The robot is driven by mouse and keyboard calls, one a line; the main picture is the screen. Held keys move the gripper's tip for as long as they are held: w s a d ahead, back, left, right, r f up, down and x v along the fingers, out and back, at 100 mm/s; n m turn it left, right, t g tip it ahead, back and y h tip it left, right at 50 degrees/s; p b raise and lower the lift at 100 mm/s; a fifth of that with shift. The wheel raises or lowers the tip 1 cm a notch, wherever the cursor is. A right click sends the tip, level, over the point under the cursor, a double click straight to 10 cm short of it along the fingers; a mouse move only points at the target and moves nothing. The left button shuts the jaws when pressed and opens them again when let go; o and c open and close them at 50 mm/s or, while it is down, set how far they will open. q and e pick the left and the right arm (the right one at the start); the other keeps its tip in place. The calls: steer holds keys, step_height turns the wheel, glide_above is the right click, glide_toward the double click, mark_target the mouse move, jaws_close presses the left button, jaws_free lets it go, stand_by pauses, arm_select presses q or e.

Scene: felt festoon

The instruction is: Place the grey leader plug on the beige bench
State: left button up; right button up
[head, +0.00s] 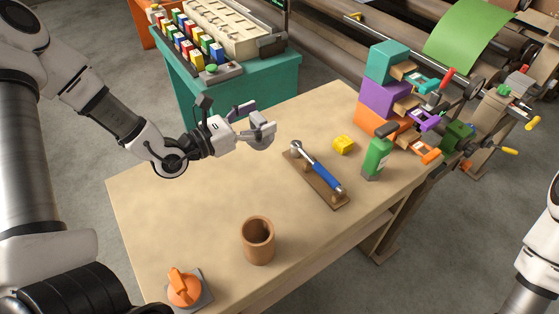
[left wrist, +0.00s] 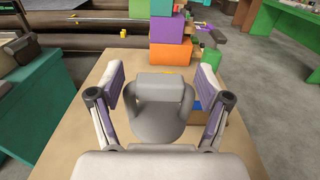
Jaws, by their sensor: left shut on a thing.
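My left gripper (head: 254,123) is shut on the grey leader plug (head: 263,136), over the back part of the beige bench (head: 190,220). In the left wrist view the plug (left wrist: 160,118) is a rounded grey piece with a block-shaped top, between the two fingers of the gripper (left wrist: 160,88). The bench (left wrist: 78,135) shows around and beyond it. The plug looks held above the bench top; the exact gap cannot be told. My right gripper is out of view; only part of my right arm shows at the right edge.
On the bench are a blue-handled tool on a wooden rest (head: 318,176), a yellow block (head: 343,145), a green bottle (head: 377,158), a brown cup (head: 258,240) and an orange knob (head: 184,287). Stacked coloured blocks (head: 382,98) stand at the back right. The bench's left middle is clear.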

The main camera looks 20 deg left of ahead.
arm_select(q)
step_height(320, 180, down, 4)
steer(key=b, duration=0.3)
steer(key=shift+r, duration=0.25)
step_height(320, 180, down, 10)
steer(key=shift+r+b, duration=0.1)
steer(key=shift+b, duration=0.35)
steer(key=shift+w, duration=0.2)
steer(key=shift+s+f+b, duration=0.15)
steer(key=shift+f+b, duration=0.15)
steer(key=shift+b, duration=0.05)
steer(key=o, duration=1.2)
steer(key=shift+c, duration=0.2)
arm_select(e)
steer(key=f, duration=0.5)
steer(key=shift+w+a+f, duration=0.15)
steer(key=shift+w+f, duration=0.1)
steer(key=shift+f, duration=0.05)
arm_select(q)
steer(key=shift+r, duration=0.1)
